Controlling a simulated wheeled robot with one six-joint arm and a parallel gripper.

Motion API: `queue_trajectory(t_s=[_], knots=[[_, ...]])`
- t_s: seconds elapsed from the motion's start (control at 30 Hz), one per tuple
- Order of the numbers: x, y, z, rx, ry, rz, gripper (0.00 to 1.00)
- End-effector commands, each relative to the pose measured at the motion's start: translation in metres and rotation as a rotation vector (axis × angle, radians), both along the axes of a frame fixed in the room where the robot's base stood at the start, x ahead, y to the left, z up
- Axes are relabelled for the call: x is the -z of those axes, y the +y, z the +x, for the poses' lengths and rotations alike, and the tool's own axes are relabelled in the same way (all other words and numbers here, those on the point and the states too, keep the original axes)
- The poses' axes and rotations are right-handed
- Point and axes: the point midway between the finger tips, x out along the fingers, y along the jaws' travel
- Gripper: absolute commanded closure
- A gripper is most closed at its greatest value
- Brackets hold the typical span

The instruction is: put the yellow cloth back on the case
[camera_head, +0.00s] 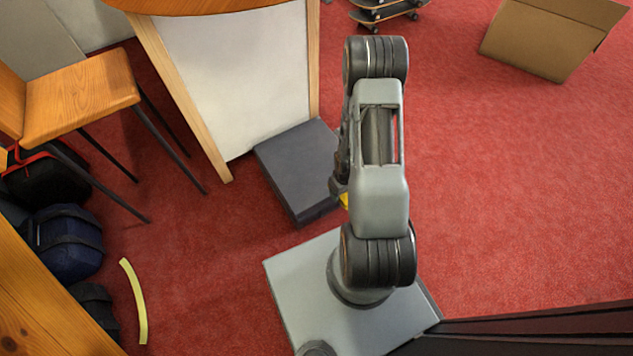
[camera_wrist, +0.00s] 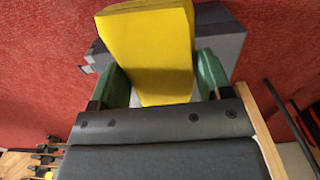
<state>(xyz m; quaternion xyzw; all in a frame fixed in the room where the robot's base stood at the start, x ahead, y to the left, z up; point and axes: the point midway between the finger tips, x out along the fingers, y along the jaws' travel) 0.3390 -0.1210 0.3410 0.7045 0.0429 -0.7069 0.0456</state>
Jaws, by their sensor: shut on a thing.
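The yellow cloth (camera_wrist: 150,40) is a folded, block-like pad in the wrist view. My gripper (camera_wrist: 160,80) is shut on it, with one green finger on each side. The dark grey case (camera_head: 290,165) lies flat on the red carpet in the head view, beside the white panel. Part of the grey case (camera_wrist: 222,38) also shows behind the cloth in the wrist view. In the head view only a sliver of the yellow cloth (camera_head: 343,200) shows beside my arm, which hides the gripper. I cannot tell how high the cloth is above the case.
A wood-framed white panel (camera_head: 240,80) stands against the case's far side. A wooden chair (camera_head: 80,92), dark bags (camera_head: 68,240) and a pale yellow strip (camera_head: 136,300) are at left. A cardboard box (camera_head: 545,40) and skateboards (camera_head: 385,12) are at the back. The carpet at right is clear.

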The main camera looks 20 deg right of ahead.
Motion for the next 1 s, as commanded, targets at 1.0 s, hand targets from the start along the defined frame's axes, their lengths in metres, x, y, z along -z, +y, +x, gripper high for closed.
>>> queue_trajectory(t_s=[1.0], knots=[[0.095, 0.025, 0.121, 0.011, 0.000, 0.002, 0.47]])
